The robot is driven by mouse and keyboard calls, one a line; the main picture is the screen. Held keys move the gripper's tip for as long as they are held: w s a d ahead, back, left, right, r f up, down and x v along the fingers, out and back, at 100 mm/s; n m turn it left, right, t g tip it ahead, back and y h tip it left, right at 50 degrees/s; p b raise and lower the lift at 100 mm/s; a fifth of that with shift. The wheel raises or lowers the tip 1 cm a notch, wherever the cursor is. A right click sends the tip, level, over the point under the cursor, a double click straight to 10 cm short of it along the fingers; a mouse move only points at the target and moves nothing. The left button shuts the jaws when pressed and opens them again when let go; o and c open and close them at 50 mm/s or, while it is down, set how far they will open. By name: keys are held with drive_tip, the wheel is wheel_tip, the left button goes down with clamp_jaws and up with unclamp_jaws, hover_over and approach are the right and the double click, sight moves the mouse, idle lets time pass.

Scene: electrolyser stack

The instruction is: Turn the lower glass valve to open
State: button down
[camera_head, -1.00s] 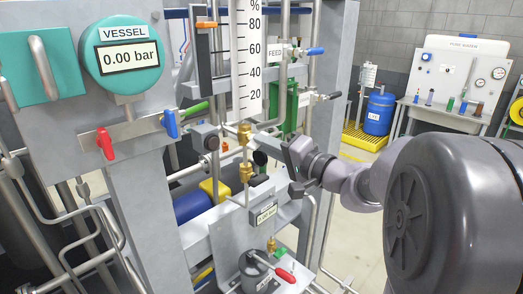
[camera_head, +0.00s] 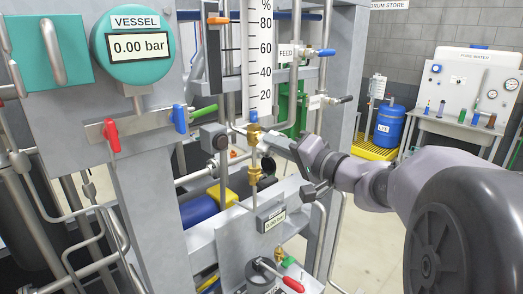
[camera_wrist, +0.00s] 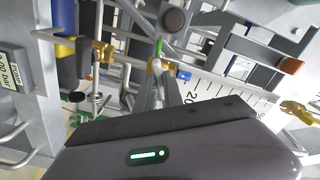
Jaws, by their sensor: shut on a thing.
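The lower glass valve (camera_head: 254,134) is a brass fitting at the foot of the white scale (camera_head: 259,70), left of my gripper in the head view.
A second brass fitting (camera_head: 254,178) sits below on the same thin pipe. The FEED valve's blue lever (camera_head: 326,52) and a black lever (camera_head: 345,99) are to the right. A grey frame post (camera_head: 341,85) stands behind my arm. Open floor lies further right.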

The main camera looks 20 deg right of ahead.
drive_tip(key=shift+f+n+b, duration=0.1)
drive_tip(key=shift+n+b, duration=1.2)
drive_tip(key=shift+b, duration=1.7)
drive_tip(key=shift+n+b, duration=0.3)
drive_tip(key=shift+b, duration=0.2)
drive_tip(key=shift+n+b, duration=0.3)
drive_tip(key=shift+b, duration=0.6)
drive_tip(key=n+b, duration=0.2)
drive_tip(key=b, duration=0.3)
drive_tip(key=shift+n+b, duration=0.7)
drive_tip(key=shift+b, duration=0.3)
drive_tip(key=shift+n, duration=0.3)
